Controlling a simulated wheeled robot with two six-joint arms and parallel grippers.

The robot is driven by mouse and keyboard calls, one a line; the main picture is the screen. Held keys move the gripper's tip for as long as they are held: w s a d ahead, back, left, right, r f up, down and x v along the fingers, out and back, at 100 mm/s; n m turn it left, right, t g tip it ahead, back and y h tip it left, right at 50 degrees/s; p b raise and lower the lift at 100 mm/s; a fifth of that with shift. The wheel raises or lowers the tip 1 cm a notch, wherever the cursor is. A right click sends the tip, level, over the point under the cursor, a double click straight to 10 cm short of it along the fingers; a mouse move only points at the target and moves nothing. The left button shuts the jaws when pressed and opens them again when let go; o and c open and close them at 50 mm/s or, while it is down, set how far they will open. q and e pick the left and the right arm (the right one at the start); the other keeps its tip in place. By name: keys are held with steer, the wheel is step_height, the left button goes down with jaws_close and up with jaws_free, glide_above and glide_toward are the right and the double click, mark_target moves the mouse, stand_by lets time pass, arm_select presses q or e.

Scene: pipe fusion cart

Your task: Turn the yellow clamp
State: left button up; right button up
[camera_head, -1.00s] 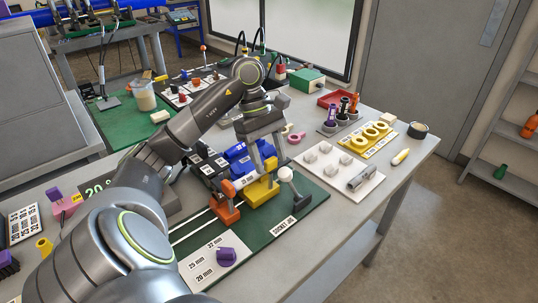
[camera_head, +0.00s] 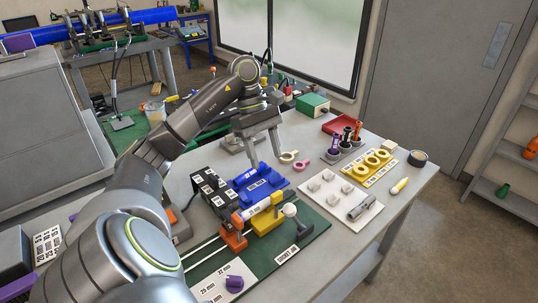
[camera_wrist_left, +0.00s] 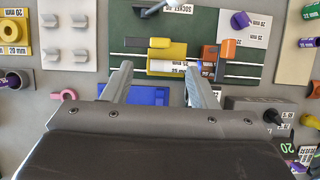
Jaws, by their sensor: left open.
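The yellow clamp (camera_head: 266,222) stands on the green jig board (camera_head: 303,216), beside an orange clamp (camera_head: 234,240). A pale labelled pipe piece (camera_head: 257,208) lies level at its top, and a yellow part shows at the pipe's right end. The yellow clamp also shows in the left wrist view (camera_wrist_left: 167,56), beyond the fingertips. My left gripper (camera_head: 265,161) is open and empty, pointing down above the blue holder (camera_head: 257,185), behind the clamp and apart from it. It also shows in the left wrist view (camera_wrist_left: 158,69). My right gripper is out of view.
A black block (camera_head: 212,190) stands left of the clamp. A white ball-topped post (camera_head: 290,210) is close on its right. A white peg plate (camera_head: 343,199), yellow ring tray (camera_head: 372,168) and red tray (camera_head: 341,125) lie to the right. Pink rings (camera_head: 291,158) lie behind.

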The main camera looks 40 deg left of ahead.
arm_select(q)
steer(key=p+v, duration=0.5)
steer(key=v, duration=0.2)
steer(key=shift+p, duration=0.35)
steer(key=shift+d+f, duration=0.1)
